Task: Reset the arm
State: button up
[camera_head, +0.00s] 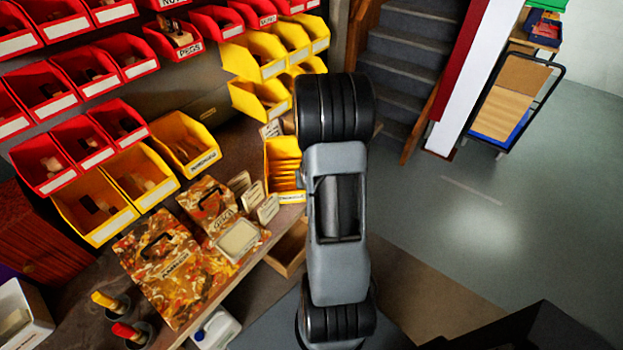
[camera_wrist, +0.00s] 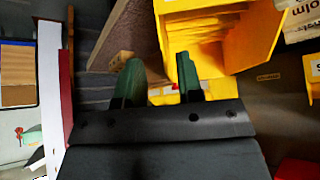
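My arm (camera_head: 337,200) stands up through the middle of the head view, its upper joint in front of the yellow bins. My gripper is hidden behind the arm there. In the wrist view my gripper (camera_wrist: 158,75) shows two green fingers set apart, with nothing seen held between them. A yellow bin (camera_wrist: 240,45) lies beyond the fingertips; I cannot tell whether they touch it.
Red bins (camera_head: 85,80) and yellow bins (camera_head: 105,200) fill the wall at left. The workbench (camera_head: 85,285) below holds patterned boards (camera_head: 175,265) and handled tools (camera_head: 125,330). Stairs (camera_head: 400,60) and a cart (camera_head: 515,100) stand behind; the floor (camera_head: 480,230) at right is clear.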

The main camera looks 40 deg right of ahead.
jog(key=p+v, duration=0.1)
jog(key=v, duration=0.6)
jog(key=shift+s+r, duration=0.2)
jog(key=shift+r, duration=0.15)
jog(key=shift+a+f, duration=0.1)
jog(key=shift+a, duration=0.05)
